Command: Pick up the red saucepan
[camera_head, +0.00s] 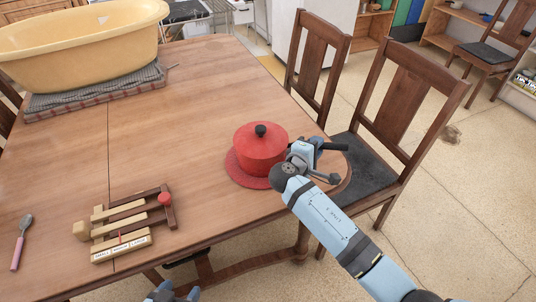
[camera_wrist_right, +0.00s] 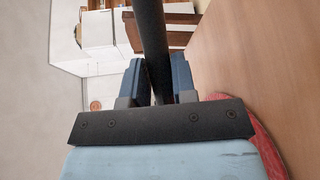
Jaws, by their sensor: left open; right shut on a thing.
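The red saucepan (camera_head: 258,155) stands upright with its lid on, on a round red mat (camera_head: 240,172) near the table's right end. Its lid has a black knob. My right gripper (camera_head: 306,150) is at the pan's right side, shut on its black handle (camera_head: 334,147). In the right wrist view the black handle (camera_wrist_right: 150,35) passes between the two blue fingers of the right gripper (camera_wrist_right: 158,80). I cannot tell whether the pan is clear of the mat. My left gripper (camera_head: 172,293) is open and empty at the bottom edge, only its tips showing.
The wooden table (camera_head: 190,120) is bare around its middle. A wooden toy with a red knob (camera_head: 130,222) and a spoon (camera_head: 20,243) lie at the near left. A yellow tub (camera_head: 80,45) sits on folded cloth at the back left. Chairs (camera_head: 405,105) stand close to the right.

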